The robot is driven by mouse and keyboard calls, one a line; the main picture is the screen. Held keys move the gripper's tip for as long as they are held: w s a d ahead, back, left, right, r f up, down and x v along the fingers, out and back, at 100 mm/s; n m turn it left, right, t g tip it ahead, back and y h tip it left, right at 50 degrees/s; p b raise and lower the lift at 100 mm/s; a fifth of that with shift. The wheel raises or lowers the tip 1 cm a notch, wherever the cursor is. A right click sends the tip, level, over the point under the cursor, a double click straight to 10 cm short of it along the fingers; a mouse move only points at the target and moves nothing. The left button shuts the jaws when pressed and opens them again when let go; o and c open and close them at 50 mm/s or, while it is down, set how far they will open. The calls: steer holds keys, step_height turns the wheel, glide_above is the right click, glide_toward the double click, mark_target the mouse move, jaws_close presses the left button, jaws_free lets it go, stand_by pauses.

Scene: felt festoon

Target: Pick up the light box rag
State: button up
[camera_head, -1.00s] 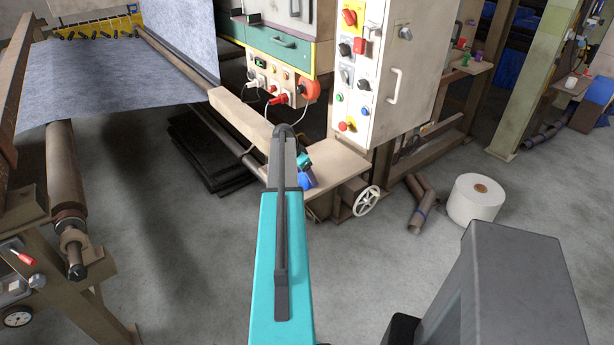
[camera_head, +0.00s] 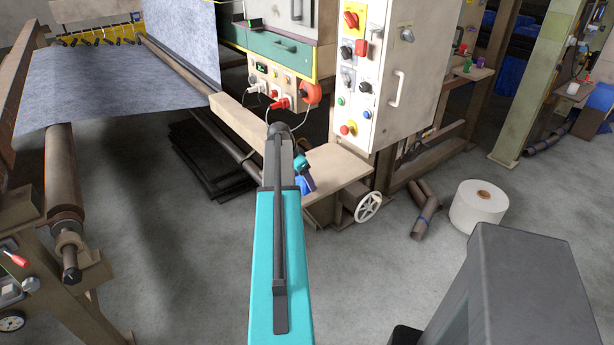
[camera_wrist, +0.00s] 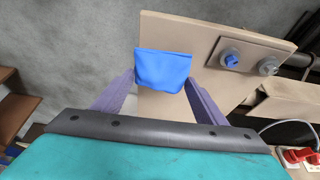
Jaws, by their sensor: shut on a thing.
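A blue rag (camera_wrist: 163,70) sits between the two purple fingers of my gripper (camera_wrist: 161,84) in the wrist view. The gripper is shut on it. Behind the rag is a pale beige board (camera_wrist: 200,34) with two round grey fittings at its right. I cannot tell whether the rag touches the board. In the head view my teal and grey arm reaches forward to the beige ledge (camera_head: 342,168) below the control cabinet. A small blue patch shows at the arm's end there; the gripper is mostly hidden behind the arm.
The white control cabinet (camera_head: 382,105) stands close behind the ledge, with a handwheel (camera_head: 368,207) below. Grey felt (camera_head: 105,78) hangs over rollers at the left. A white roll (camera_head: 478,206) and brown tubes (camera_head: 427,212) lie on the floor at the right. Dark sheets (camera_head: 208,160) are stacked beneath the machine.

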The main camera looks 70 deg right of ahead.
steer(key=s+a+r+b, duration=0.1)
steer(key=a+b, duration=0.1)
steer(key=a, duration=0.8)
steer(key=shift+s+a+b, duration=0.15)
steer(key=shift+a+b, duration=0.1)
steer(key=shift+b, duration=0.05)
